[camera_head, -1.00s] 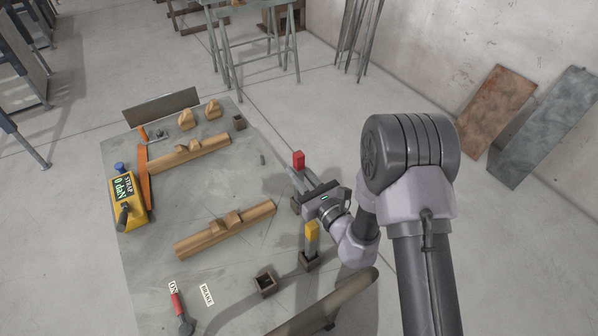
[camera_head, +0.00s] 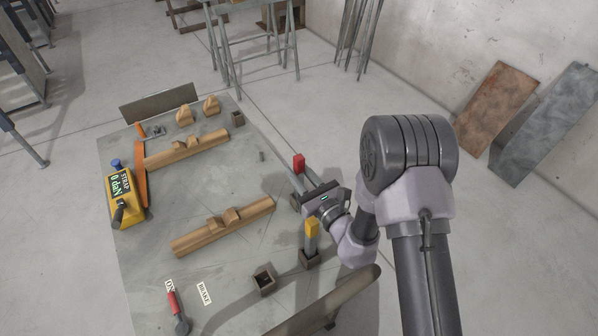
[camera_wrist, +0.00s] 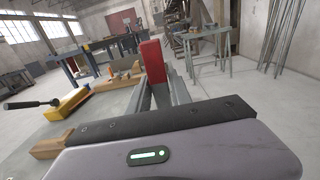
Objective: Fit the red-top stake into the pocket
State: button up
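The red-top stake (camera_head: 299,164) is at the table's right edge, its red top leaning a little left in the head view. It also shows upright between my fingers in the wrist view (camera_wrist: 153,62). My gripper (camera_head: 308,187) is shut on its grey shaft below the red top. A dark square pocket (camera_head: 295,204) shows just below the stake, partly behind my gripper. I cannot tell whether the stake's lower end is inside it. A yellow-top stake (camera_head: 312,229) stands in another pocket (camera_head: 309,261) nearer me.
An empty pocket (camera_head: 264,279) is at the front, another (camera_head: 237,119) at the far corner. Two wooden beams (camera_head: 222,229) with blocks lie on the table. A yellow strap gauge (camera_head: 121,203) and a red-handled lever (camera_head: 175,304) sit at left.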

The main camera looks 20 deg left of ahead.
jog(key=o, duration=0.3)
jog(key=shift+s+f, duration=0.2)
jog(key=shift+f, duration=0.1)
